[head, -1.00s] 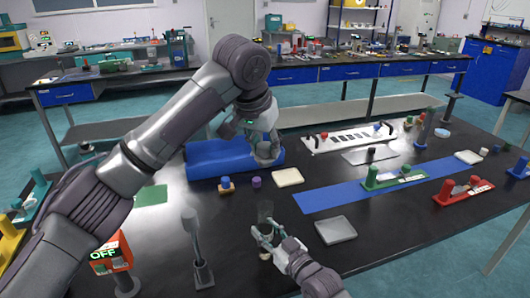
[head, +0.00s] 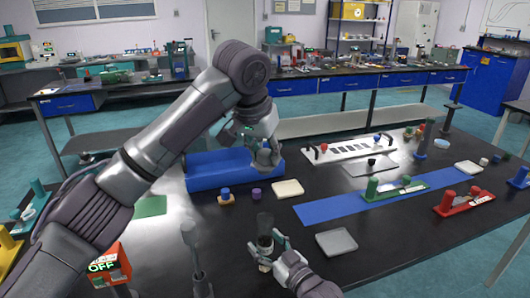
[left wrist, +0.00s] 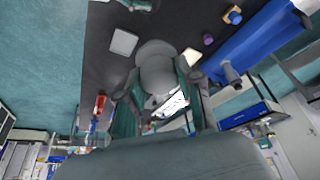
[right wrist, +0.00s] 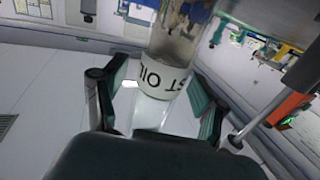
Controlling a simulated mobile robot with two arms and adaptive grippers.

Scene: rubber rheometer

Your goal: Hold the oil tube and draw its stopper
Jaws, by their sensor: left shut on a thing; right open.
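The oil tube (head: 265,224) is a clear, greyish upright tube near the front middle of the black bench. In the right wrist view its white label (right wrist: 163,77) reads upside down, with "OIL" legible. My right gripper (head: 268,248) is open with its fingers on either side of the tube's lower part. My left gripper (head: 265,157) is above the blue rack, well away from the tube. It is shut on a grey rounded piece (left wrist: 155,68), which looks like the stopper. The head view hardly shows that piece. I see no stopper on the tube's top.
The blue rack (head: 215,180), a small blue-topped piece (head: 225,196), a purple cap (head: 256,193) and a cream tray (head: 287,188) lie behind the tube. A grey tray (head: 336,242) is to its right. A grey post (head: 194,255) stands to its left.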

